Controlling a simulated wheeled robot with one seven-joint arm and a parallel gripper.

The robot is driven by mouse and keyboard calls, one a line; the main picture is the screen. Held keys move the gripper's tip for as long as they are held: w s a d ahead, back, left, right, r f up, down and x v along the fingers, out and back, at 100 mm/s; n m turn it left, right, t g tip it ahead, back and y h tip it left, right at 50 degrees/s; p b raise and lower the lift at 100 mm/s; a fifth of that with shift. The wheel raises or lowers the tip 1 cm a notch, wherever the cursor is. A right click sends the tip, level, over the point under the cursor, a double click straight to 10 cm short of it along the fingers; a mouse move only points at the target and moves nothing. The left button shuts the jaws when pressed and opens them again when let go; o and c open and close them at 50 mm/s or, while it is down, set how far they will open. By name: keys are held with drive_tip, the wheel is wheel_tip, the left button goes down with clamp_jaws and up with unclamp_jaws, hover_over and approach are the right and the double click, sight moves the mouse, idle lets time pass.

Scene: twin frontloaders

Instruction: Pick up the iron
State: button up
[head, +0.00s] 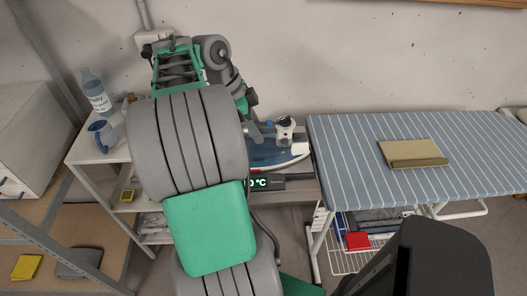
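The iron (262,156) sits on a grey stand beside the left end of the ironing board. Its blue body shows low down, with white and grey parts above it; my arm hides its left side. A dark panel in front of it shows a lit "0 °C", its left end hidden. My thick grey and green arm fills the left middle of the head view. The far end of my arm bends down just left of the iron. My gripper's fingers cannot be made out there, and I cannot tell whether they touch the iron.
The striped blue ironing board (350,150) stands at right, with a folded olive cloth (414,153) on it. A wire rack (350,262) below holds folded cloths. A white shelf (85,152) at left bears a bottle (97,95) and a blue mug (103,138). The wall is close behind.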

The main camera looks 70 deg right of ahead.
clamp_jaws()
drive_tip(key=shift+r, duration=0.15)
idle(0.4)
drive_tip(key=shift+d+r+p, duration=0.1)
drive_tip(key=shift+r+p, duration=0.25)
drive_tip(key=shift+r, duration=0.8)
wheel_tip(320, 180, up, 7)
drive_tip(key=p, duration=0.2)
hover_over(272, 151)
drive_tip(key=s+a+r, duration=0.1)
drive_tip(key=s+r, duration=0.2)
drive_tip(key=s, duration=0.5)
drive_tip(key=shift+s+r, duration=0.3)
drive_tip(key=shift+s, duration=0.1)
